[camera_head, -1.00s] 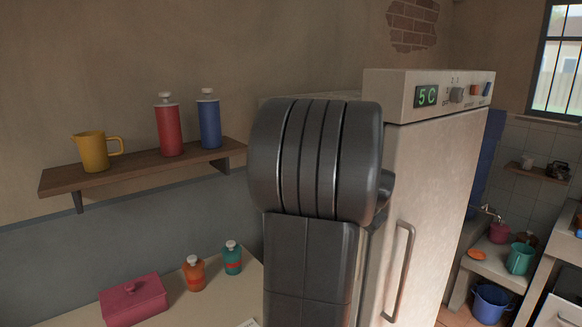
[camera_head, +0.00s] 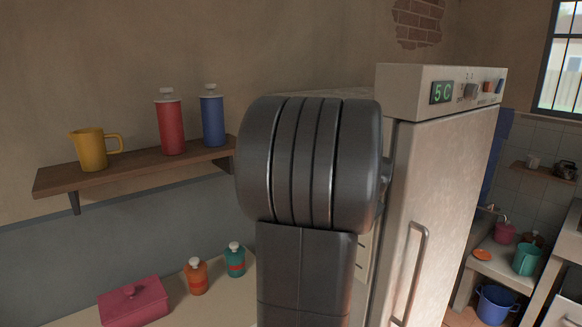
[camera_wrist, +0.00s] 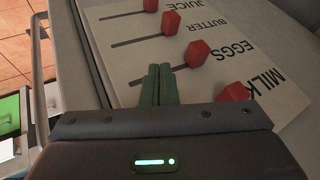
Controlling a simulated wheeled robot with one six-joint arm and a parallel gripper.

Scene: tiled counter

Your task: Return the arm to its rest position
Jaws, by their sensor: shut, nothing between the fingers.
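My arm stands up in the middle of the head view as dark grey links, in front of the fridge (camera_head: 440,190). My gripper does not show in the head view. In the wrist view my gripper (camera_wrist: 159,72) shows its two greenish fingers side by side, shut and empty. Beyond the fingertips is a pale board (camera_wrist: 130,50) with red knobs on slots, labelled JUICE, BUTTER, EGGS and MILK. The MILK knob (camera_wrist: 236,92) is partly hidden by the gripper body.
A wooden shelf (camera_head: 130,176) holds a yellow jug (camera_head: 90,150), a red bottle (camera_head: 169,125) and a blue bottle (camera_head: 212,120). A counter below bears a pink box (camera_head: 133,303), an orange bottle (camera_head: 196,277) and a teal bottle (camera_head: 235,260). A sink area lies at right.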

